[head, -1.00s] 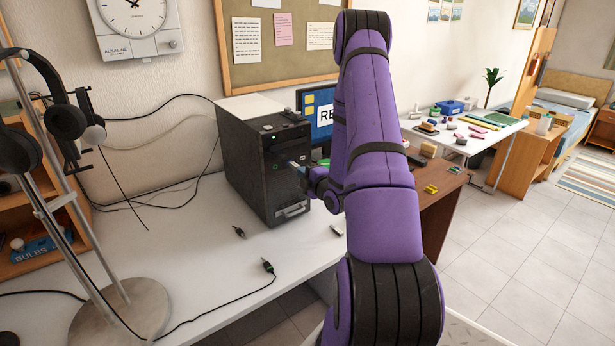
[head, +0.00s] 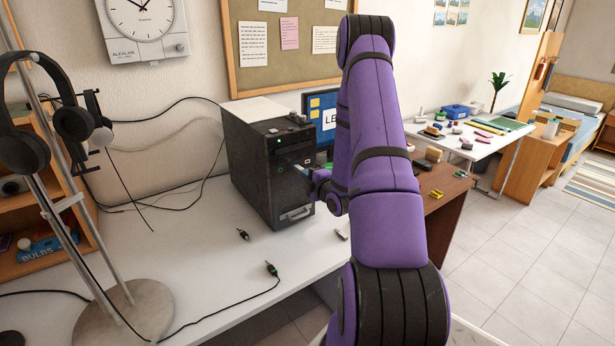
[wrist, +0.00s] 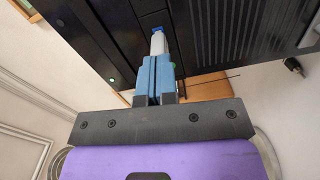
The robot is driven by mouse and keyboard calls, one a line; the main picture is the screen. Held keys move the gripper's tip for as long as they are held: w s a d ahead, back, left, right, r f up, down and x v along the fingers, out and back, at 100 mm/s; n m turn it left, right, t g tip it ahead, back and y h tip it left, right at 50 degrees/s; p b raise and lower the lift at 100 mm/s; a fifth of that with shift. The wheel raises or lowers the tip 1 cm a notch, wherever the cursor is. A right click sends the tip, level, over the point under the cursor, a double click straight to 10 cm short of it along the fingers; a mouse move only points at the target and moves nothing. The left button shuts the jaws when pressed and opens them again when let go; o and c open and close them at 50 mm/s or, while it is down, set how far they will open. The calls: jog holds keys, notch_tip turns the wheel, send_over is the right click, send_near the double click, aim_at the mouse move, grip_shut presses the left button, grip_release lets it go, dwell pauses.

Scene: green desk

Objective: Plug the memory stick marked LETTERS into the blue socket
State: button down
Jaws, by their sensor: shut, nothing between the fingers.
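A pale grey memory stick (wrist: 158,43) sits with its far end at the blue socket (wrist: 157,29) on the front of the black computer tower (head: 262,160). No marking on it is readable. My gripper (wrist: 156,64) is shut and empty, its blue fingertips together right at the stick's near end; I cannot tell whether they touch it. In the head view my gripper (head: 312,172) is at the tower's front, partly hidden by my arm. Another small grey stick (head: 341,235) lies on the desk.
Two loose cable plugs (head: 243,234) (head: 272,269) lie on the white desk (head: 200,285) before the tower. A headphone stand (head: 125,310) is at the left. A brown side table (head: 440,205) stands at the right.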

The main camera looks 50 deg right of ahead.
jog(key=v, duration=1.3)
jog(key=shift+s, duration=0.25)
jog(key=shift+w, duration=0.1)
dwell(0.6)
